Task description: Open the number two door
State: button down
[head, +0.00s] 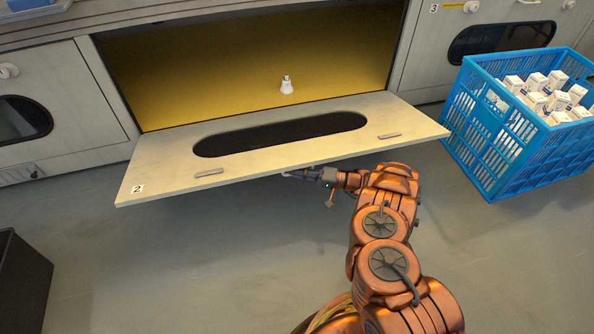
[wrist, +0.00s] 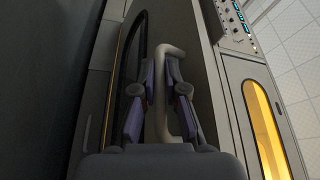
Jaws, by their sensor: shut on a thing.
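The number two door (head: 160,170) is swung down and lies roughly flat, with its "2" label at the front left corner and a dark oval window in its middle. My gripper (head: 300,174) is at the door's front edge, partly under it. In the wrist view my gripper (wrist: 160,92) is shut on the door's pale bar handle (wrist: 168,52), with a finger on each side. Behind the door the yellow-lined compartment (head: 200,75) is open, with a white bulb (head: 287,86) upright inside.
A blue crate (head: 480,130) with several white boxes stands on the floor at the right, near the door's right corner. Door three (head: 490,45) at the right and the left door (head: 80,110) are shut. A dark bin (head: 22,280) stands at lower left. Floor between is clear.

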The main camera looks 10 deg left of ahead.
jog(key=shift+d, duration=0.2)
jog(key=c, duration=1.5)
grip_release()
jog(key=shift+a, duration=0.1)
jog(key=d+f, duration=0.1)
jog(key=d, duration=1.1)
jog(key=shift+w+f, duration=0.25)
jog(key=shift+w, duration=0.2)
